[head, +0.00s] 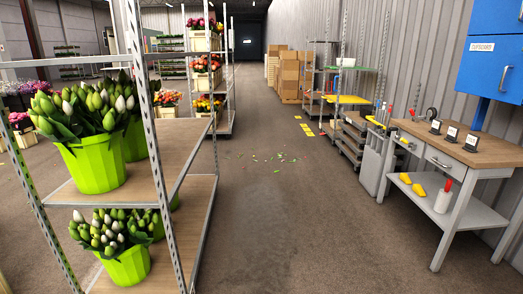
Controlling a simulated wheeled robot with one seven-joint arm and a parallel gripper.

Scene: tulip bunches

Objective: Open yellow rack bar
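My gripper is not in view. A near shelf rack (203,188) with grey perforated posts and wooden shelves stands at the left. It holds tulip bunches (93,120) in bright green buckets (95,166), with more tulips (112,228) on the lower shelf. I see no yellow bar on this rack. A flat yellow piece (347,100) lies across a metal rack by the right wall, farther back. It is too small to tell whether it is a bar or a shelf.
A workbench (455,145) with small card stands and yellow gloves (413,186) stands at the right, under a blue cabinet (490,60). Cardboard boxes (288,75) are stacked farther back. Scattered leaves (272,158) lie on the floor. The middle aisle (285,225) is otherwise clear.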

